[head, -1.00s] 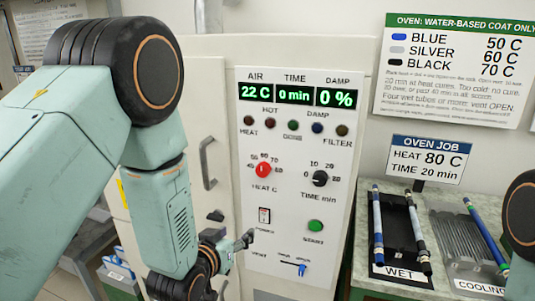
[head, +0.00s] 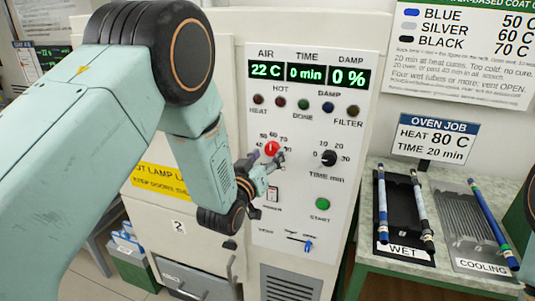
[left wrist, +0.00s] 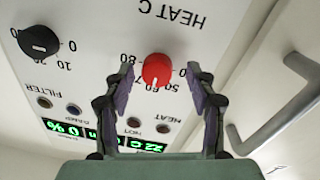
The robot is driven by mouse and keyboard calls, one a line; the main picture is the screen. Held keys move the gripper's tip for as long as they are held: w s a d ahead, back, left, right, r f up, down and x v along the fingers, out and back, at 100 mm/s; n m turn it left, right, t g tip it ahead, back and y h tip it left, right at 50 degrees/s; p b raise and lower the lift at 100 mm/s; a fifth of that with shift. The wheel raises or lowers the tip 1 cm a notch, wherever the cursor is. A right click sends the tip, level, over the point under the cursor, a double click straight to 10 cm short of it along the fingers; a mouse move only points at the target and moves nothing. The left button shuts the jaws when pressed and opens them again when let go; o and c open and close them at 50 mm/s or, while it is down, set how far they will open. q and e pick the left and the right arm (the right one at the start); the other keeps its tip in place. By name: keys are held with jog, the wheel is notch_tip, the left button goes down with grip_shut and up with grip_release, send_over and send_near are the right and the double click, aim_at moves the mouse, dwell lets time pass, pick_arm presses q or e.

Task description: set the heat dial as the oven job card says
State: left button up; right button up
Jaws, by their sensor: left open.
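The red heat dial (head: 272,148) is on the white oven panel, and its white mark points about at 60. The oven job card (head: 433,138) reads heat 80 C, time 20 min. My left gripper (head: 268,164) is open just in front of and below the dial in the head view, partly covering its scale. In the left wrist view, which is upside down, the red dial (left wrist: 156,69) shows between the two spread fingers of my left gripper (left wrist: 161,88), which do not appear to touch it. My right gripper is not in view.
The black time dial (head: 328,158) sits right of the heat dial, at 0. Below are a green start button (head: 323,204) and a blue vent slider (head: 308,245). Displays read 22 C, 0 min, 0 %. A door handle (left wrist: 290,105) stands out beside the gripper.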

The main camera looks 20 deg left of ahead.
pick_arm(q)
jog(key=shift+w+d+r, duration=0.15)
jog(key=shift+w+d, duration=0.15)
jog(key=shift+w, duration=0.05)
jog(key=shift+w+a, duration=0.1)
jog(key=shift+a, duration=0.1)
jog(key=shift+c, duration=1.3)
jog(key=shift+d, duration=0.15)
jog(key=c, duration=0.9)
